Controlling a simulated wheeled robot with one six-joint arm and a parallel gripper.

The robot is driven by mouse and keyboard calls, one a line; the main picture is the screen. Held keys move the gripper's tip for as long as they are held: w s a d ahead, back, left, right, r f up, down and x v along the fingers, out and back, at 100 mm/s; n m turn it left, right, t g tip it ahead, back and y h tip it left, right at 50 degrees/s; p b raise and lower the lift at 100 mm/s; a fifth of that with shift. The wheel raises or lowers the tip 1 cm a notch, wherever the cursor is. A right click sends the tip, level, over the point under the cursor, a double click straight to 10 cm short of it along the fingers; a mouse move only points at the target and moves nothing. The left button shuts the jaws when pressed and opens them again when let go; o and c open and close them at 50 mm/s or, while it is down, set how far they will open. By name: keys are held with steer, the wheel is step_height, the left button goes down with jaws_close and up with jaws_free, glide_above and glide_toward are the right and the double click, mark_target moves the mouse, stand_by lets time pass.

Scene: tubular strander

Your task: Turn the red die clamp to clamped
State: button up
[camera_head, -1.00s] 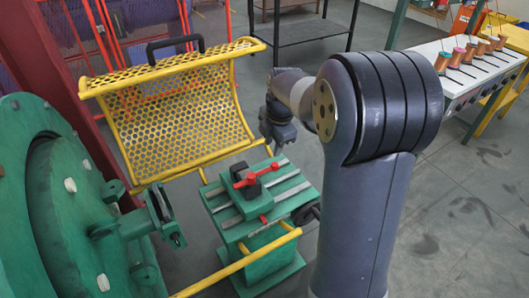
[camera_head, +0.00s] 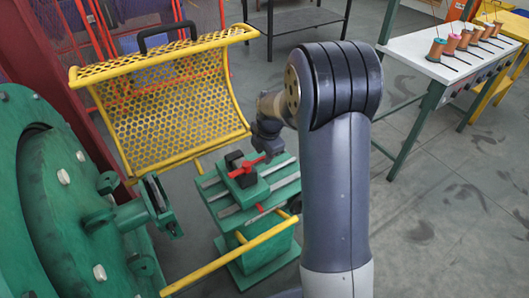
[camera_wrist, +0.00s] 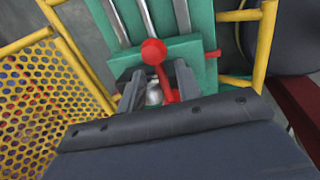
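The red die clamp (camera_head: 246,167) is a red lever with a round knob, on top of the green slotted stand. In the wrist view the red lever (camera_wrist: 155,54) runs from its knob down between my fingers, close to the right finger. A small silvery round part (camera_wrist: 153,95) shows beside it. My gripper (camera_wrist: 158,86) is open, with its two fingers apart on either side of the lever's lower part. I cannot tell whether either finger touches it.
A yellow perforated guard (camera_head: 170,110) with a black handle stands behind the stand. A yellow rail (camera_head: 235,255) crosses in front. Large green round machinery (camera_head: 60,200) fills the left. A white bench with copper spools (camera_head: 450,60) stands back right. Floor on the right is clear.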

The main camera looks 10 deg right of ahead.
steer(key=shift+c, duration=0.2)
jaws_close()
steer(key=shift+s+m, duration=0.15)
steer(key=shift+m, duration=0.15)
steer(key=s+a+m+g+h+b, duration=0.1)
steer(key=s+a+m, duration=0.3)
steer(key=m, duration=1.3)
steer(key=shift+s+a+h, duration=0.3)
steer(key=shift+s+h, duration=0.5)
steer(key=shift+s, duration=0.7)
steer(key=shift+m, duration=0.3)
steer(key=shift+o, duration=0.2)
jaws_free()
